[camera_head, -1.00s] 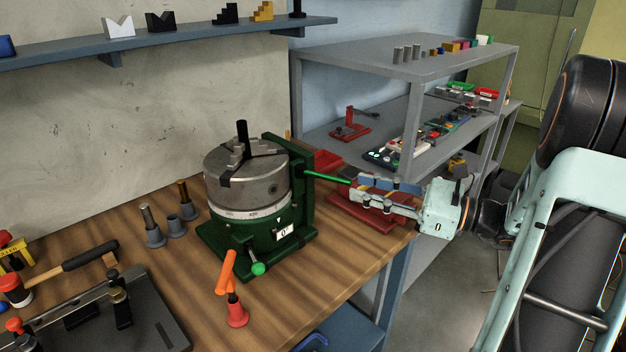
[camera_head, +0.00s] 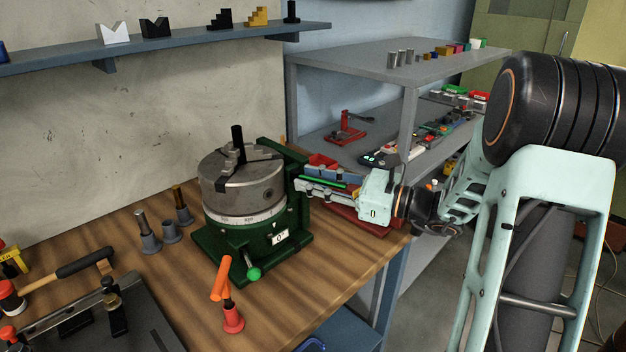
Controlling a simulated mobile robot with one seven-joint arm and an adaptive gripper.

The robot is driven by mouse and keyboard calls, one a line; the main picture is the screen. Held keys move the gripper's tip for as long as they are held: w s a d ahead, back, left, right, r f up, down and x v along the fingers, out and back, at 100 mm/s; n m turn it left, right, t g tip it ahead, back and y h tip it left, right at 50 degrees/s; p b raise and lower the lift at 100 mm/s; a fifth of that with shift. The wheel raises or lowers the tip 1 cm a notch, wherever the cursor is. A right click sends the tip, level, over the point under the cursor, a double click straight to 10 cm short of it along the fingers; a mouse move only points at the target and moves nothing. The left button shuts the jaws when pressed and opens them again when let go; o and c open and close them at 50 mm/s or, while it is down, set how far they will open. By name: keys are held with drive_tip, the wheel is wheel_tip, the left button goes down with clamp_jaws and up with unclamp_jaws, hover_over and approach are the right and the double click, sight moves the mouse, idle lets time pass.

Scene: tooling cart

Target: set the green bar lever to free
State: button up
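The green bar lever (camera_head: 322,183) is a bright green rod on the right side of the dark green rotary table (camera_head: 212,243). It points right and slightly down. My gripper (camera_head: 300,182) reaches in from the right, with one finger above and behind the bar and the other below and in front of it. The fingers look spread, with the bar showing between them; whether either touches it I cannot tell. The lever's root is partly hidden by the fingertips. A second handle with a round green knob (camera_head: 253,274) is at the table's front.
A grey chuck (camera_head: 240,185) with a black post tops the rotary table. Red items lie behind and below my gripper. A grey shelf rack (camera_head: 400,62) stands behind.

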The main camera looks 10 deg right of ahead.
drive_tip(key=shift+c, duration=0.3)
clamp_jaws()
